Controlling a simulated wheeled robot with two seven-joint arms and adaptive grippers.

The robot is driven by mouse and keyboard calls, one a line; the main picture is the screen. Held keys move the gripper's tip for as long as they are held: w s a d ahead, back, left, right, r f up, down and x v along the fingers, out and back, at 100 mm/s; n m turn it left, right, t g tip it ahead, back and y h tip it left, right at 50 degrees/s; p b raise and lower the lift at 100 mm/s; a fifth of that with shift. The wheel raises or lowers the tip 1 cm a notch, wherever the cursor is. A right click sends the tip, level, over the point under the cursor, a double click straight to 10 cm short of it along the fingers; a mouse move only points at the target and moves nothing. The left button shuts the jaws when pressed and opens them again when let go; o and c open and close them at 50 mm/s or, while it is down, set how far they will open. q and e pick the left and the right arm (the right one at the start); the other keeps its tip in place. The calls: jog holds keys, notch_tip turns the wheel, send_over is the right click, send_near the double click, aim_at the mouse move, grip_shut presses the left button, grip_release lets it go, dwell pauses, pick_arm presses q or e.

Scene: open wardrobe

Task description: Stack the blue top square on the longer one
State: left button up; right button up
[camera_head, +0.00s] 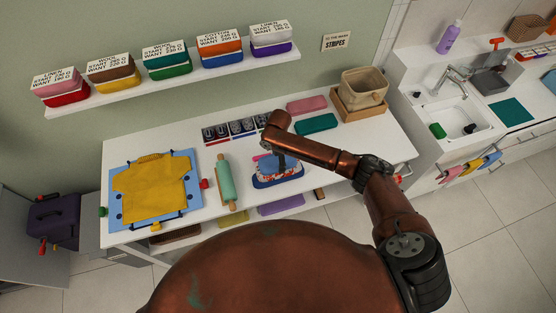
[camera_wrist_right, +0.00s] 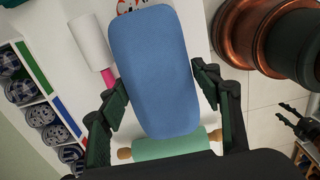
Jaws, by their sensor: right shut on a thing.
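In the right wrist view, a folded blue top (camera_wrist_right: 155,75), a rounded rectangle, sits between the fingers of my right gripper (camera_wrist_right: 160,95), which is shut on it. In the head view my right gripper (camera_head: 278,160) is over the middle of the table, at a red, white and blue patterned piece (camera_head: 291,168). A blue edge (camera_head: 272,184) shows below that piece. The arm hides part of this spot, so I cannot tell whether the held top touches it. A dark claw at the right of the wrist view may be my left gripper (camera_wrist_right: 297,122); its opening is unclear.
A green rolling pin (camera_head: 226,182) lies left of the gripper. A yellow shirt (camera_head: 153,188) lies on a blue board further left. Pink (camera_head: 307,105) and green (camera_head: 316,123) folded pieces and a beige basket (camera_head: 363,89) stand behind. A shelf (camera_head: 175,80) holds labelled coloured stacks.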

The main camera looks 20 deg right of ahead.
jog(key=shift+f, duration=0.2)
jog(key=o, duration=0.9)
jog(key=shift+o, duration=0.2)
jog(key=shift+c, duration=0.5)
notch_tip(320, 180, up, 7)
jog(key=p, duration=0.7)
jog(key=shift+r+p, duration=0.5)
jog(key=shift+r, duration=0.55)
